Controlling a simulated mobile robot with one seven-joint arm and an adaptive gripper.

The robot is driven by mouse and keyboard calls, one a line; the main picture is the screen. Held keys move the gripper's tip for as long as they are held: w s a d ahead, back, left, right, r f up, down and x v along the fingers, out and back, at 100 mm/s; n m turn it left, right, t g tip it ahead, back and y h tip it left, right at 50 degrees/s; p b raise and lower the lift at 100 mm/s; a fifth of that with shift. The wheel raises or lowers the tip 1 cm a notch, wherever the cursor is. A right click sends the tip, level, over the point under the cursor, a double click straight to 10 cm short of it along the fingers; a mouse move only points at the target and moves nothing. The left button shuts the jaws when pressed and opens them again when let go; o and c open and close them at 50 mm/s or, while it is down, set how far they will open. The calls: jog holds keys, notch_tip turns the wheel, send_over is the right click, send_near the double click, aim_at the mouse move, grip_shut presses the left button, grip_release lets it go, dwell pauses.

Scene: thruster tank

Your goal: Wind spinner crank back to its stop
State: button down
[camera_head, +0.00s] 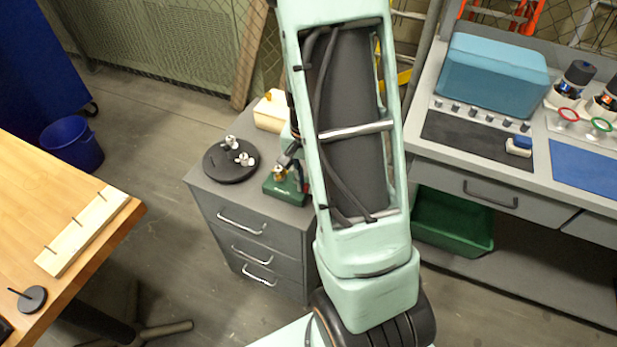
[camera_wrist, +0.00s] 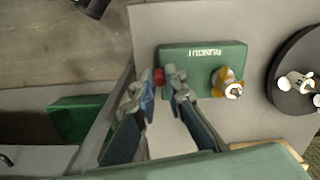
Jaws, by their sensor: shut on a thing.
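A green box-shaped base with white lettering (camera_wrist: 200,58), which I take to be the spinner's body, lies flat on a grey cabinet top. It also shows in the head view (camera_head: 285,191), partly behind my arm. A brass-and-white fitting (camera_wrist: 228,83) stands on its right part in the wrist view. A small red knob (camera_wrist: 158,76), apparently the crank's handle, is at the base's left edge. My gripper (camera_wrist: 161,86) is shut on this red knob, with a finger on each side. The crank's arm and the stop are hidden or too small to tell.
A round black plate (camera_head: 231,161) with several small metal fittings stands beside the base on the grey cabinet (camera_head: 262,219). A wooden table (camera_head: 25,185) is at left and a grey workbench (camera_head: 480,165) at right.

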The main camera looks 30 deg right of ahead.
aim_at(295, 193)
jog(key=m+p, duration=0.1)
jog(key=m, duration=0.1)
jog(key=a+m+p, duration=0.1)
jog(key=m, duration=0.1)
jog(key=m+p, duration=0.1)
jog(key=m, duration=0.1)
jog(key=shift+w+a+r, duration=0.15)
jog(key=shift+w+a, duration=0.05)
jog(key=shift+a, duration=0.15)
jog(key=shift+w+a+m+p, duration=0.15)
jog(key=shift+m+p, duration=0.25)
jog(key=shift+m, duration=0.45)
jog(key=shift+w+a+m+p, duration=0.15)
jog(key=shift+m+p, duration=0.3)
jog(key=shift+m, duration=0.35)
jog(key=shift+w+a+m+p, duration=0.15)
jog(key=shift+m+p, duration=0.25)
jog(key=shift+m, duration=0.45)
jog(key=c, duration=2)
grip_release()
jog(key=shift+o, duration=0.2)
notch_tip(295, 193, up, 12)
